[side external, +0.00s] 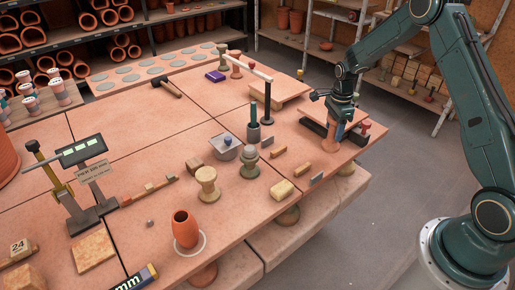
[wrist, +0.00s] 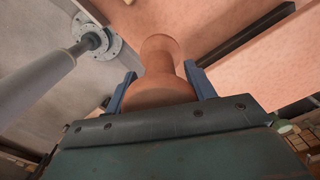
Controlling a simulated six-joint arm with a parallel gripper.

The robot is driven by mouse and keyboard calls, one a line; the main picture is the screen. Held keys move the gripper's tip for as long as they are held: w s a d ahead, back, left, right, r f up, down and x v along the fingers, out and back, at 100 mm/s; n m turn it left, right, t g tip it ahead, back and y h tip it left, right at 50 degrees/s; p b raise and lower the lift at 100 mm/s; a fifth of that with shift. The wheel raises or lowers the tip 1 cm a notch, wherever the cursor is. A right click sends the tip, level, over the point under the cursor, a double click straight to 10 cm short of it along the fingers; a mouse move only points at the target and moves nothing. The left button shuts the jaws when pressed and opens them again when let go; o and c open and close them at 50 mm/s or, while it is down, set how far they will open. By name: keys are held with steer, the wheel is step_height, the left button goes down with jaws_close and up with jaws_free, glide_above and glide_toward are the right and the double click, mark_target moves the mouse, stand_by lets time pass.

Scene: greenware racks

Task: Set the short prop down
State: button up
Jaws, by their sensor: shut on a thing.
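The short prop is a terracotta, spool-shaped piece with a narrow waist and flared ends (side external: 329,146). My gripper (side external: 337,125) is shut on it near the right edge of the pink worktop. In the wrist view, the prop (wrist: 159,62) stands between the two blue fingers (wrist: 160,88), its near flared end against them and its far end pointing at the pink surface. It looks about upright. I cannot tell whether its foot touches the worktop. The gripper hides its upper part in the side view.
A red-knobbed piece (side external: 366,127) is just right of my gripper. A black post with a long beam (side external: 267,100) stands to the left. Small tan blocks (side external: 283,189) lie nearer the camera. The worktop edge is close on the right.

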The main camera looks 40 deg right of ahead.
mark_target(331, 140)
steer(key=shift+f, duration=0.55)
steer(key=shift+f, duration=2.1)
steer(key=shift+f, duration=0.15)
steer(key=o, duration=1.2)
step_height(331, 140, up, 12)
steer(key=shift+r, duration=0.1)
